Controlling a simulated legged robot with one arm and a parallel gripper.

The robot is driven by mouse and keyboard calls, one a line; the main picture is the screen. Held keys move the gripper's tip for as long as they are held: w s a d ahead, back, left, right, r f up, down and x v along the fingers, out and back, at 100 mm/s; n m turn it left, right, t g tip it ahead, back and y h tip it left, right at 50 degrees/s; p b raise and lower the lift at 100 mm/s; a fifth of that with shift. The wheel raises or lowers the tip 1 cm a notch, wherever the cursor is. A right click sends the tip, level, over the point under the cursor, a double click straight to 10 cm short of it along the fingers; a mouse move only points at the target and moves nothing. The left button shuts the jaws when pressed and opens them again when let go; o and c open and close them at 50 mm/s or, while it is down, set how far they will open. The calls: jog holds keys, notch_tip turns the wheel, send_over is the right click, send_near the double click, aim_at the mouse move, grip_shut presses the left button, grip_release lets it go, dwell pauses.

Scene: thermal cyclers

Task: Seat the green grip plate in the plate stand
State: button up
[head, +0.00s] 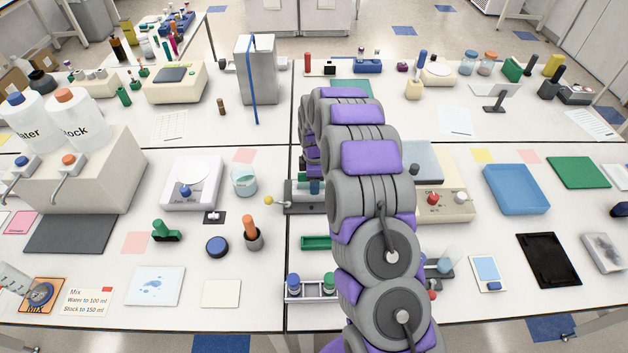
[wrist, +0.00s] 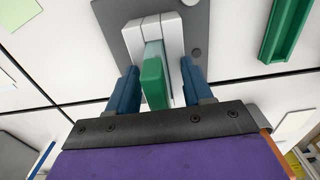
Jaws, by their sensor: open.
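The green grip (wrist: 153,84) of the plate lies between the two blue fingers of my open gripper (wrist: 160,76) in the wrist view, with a gap visible on each side. Its pale, translucent plate part (wrist: 154,52) runs into the slot between the white blocks of the plate stand (wrist: 143,32). How deep it sits in the slot cannot be told. The stand has a grey base (wrist: 197,22). In the head view the stand (head: 297,208) shows left of my arm, which hides much of it and most of the gripper.
A green tray (wrist: 284,28) lies to the right of the stand in the wrist view, and shows in front of it in the head view (head: 316,242). A lever with a yellow knob (head: 268,200) sticks out left of the stand. A bottle rack (head: 312,291) stands near the front edge.

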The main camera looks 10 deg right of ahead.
notch_tip(320, 180, up, 17)
jog(key=p, duration=0.1)
dwell(0.4)
jog(key=shift+d+r, duration=0.1)
dwell(0.3)
jog(key=s+a+r+m+g+b, duration=0.1)
jog(key=s+r+m, duration=0.25)
jog(key=s, duration=0.85)
jog(key=s+a+r+m+b, duration=0.1)
jog(key=s+r+m+b, duration=0.2)
jog(key=s, duration=0.8)
jog(key=s+f+m, duration=0.2)
jog(key=s+m, duration=0.2)
jog(key=s, duration=0.7)
jog(key=s+f+m, duration=0.1)
jog(key=s+m, duration=0.4)
jog(key=s, duration=0.7)
jog(key=shift+d+f+g+b, duration=0.35)
jog(key=shift+g, duration=0.05)
